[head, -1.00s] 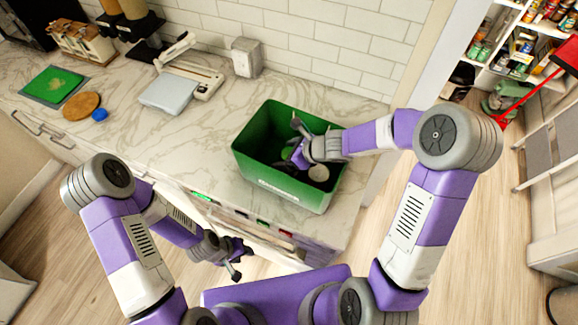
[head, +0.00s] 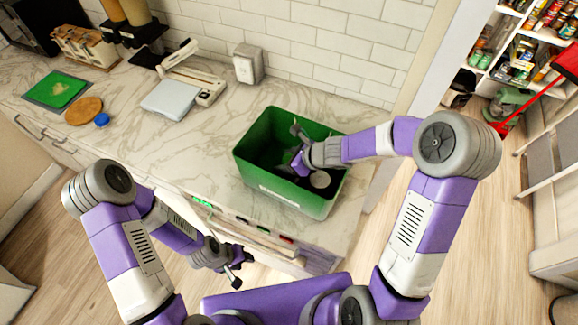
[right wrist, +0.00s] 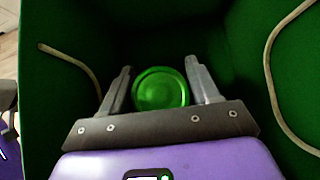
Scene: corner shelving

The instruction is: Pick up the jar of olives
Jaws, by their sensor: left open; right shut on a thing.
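The jar of olives (right wrist: 160,90) shows in the right wrist view as a round, shiny green lid seen from above. My right gripper (right wrist: 159,68) is shut on it, with one finger on each side. In the head view my right gripper (head: 298,150) reaches down inside the green bin (head: 300,196), and the jar is hidden there. The jar's body is also hidden below its lid. My left gripper (head: 241,268) is open and empty, low in front of the counter.
The bin's walls stand close around my right gripper. A pale round thing (head: 320,179) shows in the bin; I cannot tell what it is. The marble counter (head: 190,145) is clear left of the bin. A scale (head: 170,98) stands farther back.

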